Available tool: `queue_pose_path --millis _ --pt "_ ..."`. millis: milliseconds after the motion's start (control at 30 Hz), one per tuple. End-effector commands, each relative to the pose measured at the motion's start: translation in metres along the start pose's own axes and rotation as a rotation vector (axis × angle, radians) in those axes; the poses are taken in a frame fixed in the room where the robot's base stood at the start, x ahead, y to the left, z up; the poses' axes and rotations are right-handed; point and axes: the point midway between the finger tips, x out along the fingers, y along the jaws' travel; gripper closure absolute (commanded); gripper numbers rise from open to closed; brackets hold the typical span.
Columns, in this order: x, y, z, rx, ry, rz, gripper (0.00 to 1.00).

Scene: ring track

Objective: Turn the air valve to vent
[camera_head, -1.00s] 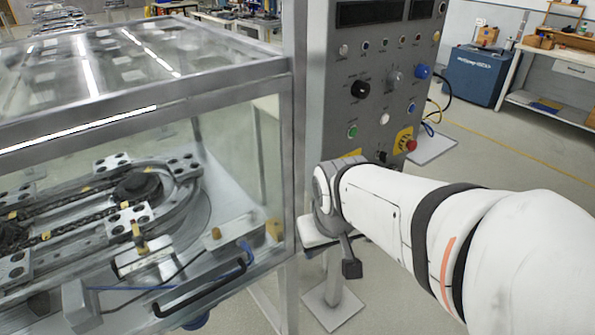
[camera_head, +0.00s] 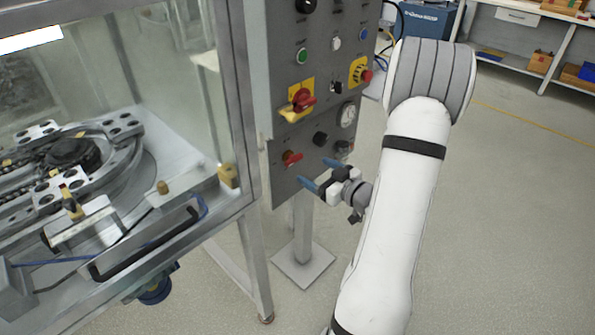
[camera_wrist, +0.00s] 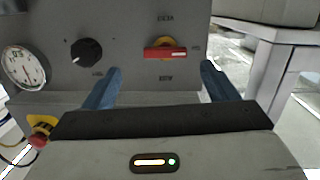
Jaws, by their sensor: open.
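The air valve is a small red bar handle (camera_head: 291,158) on a brass base, low on the grey control panel. In the wrist view the red handle (camera_wrist: 165,53) lies level, with small labels around it too blurred to read. My gripper (camera_head: 314,171) is open and empty, its two blue fingers pointing at the panel just right of and below the handle. In the wrist view the handle appears between and slightly beyond the fingertips (camera_wrist: 162,68), apart from both.
A black knob (camera_head: 320,138) and a pressure gauge (camera_head: 348,115) sit right of the valve. Above are a red-and-yellow rotary switch (camera_head: 303,99) and an emergency stop (camera_head: 364,75). The glass-walled machine enclosure (camera_head: 247,110) stands close on the left. Floor is open at right.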

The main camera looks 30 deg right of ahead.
Motion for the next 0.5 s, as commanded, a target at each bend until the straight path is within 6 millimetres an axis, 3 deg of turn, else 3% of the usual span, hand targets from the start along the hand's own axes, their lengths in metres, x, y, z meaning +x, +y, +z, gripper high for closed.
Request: queue_pose_path --millis 33,233,500 --pt "-0.005 0.0 0.008 0.022 0.037 -0.013 0.2" --pt "-0.009 -0.003 0.008 0.056 0.114 -0.047 0.2" --pt "0.03 -0.005 0.002 0.054 0.117 -0.05 0.2"
